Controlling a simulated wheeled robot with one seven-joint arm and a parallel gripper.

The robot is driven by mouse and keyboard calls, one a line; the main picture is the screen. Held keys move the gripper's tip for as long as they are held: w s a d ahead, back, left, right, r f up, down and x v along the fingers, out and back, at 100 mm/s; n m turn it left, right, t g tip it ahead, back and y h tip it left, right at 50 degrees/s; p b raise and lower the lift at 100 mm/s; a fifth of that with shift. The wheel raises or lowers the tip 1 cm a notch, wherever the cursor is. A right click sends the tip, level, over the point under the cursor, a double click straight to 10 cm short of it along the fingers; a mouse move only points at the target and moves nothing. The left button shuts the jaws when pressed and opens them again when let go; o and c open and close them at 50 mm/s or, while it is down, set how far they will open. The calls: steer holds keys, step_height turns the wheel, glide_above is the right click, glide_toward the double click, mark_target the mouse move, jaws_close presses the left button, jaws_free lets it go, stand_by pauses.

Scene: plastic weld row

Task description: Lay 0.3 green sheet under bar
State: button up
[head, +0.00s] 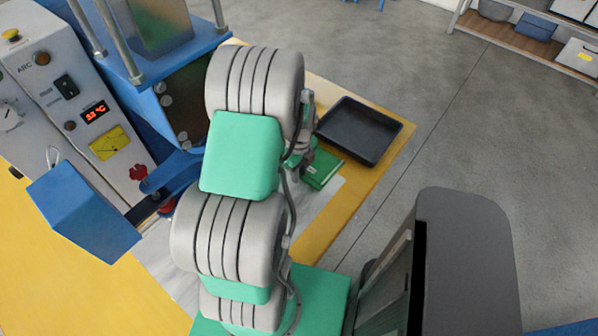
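A green flat piece (321,169) with a small pale mark lies on the pale work surface just left of the black tray; I cannot read a 0.3 marking on it. My gripper (302,174) is small in view, at the left edge of the green piece and partly behind my arm. Whether it touches the piece, and whether its fingers are open or shut, I cannot tell. The blue welding machine (182,68) stands at the left. Its bar is not clearly visible; my arm covers the area to its right.
A black tray (381,159) sits on the yellow-edged table (330,226). A control panel (75,95) with a red display and a blue block (85,210) are at the left. Grey floor is open to the right; a shelf (520,37) with boxes is at the back.

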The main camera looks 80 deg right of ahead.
step_height(320, 180, up, 12)
steer(key=b, duration=0.1)
stand_by(0.5)
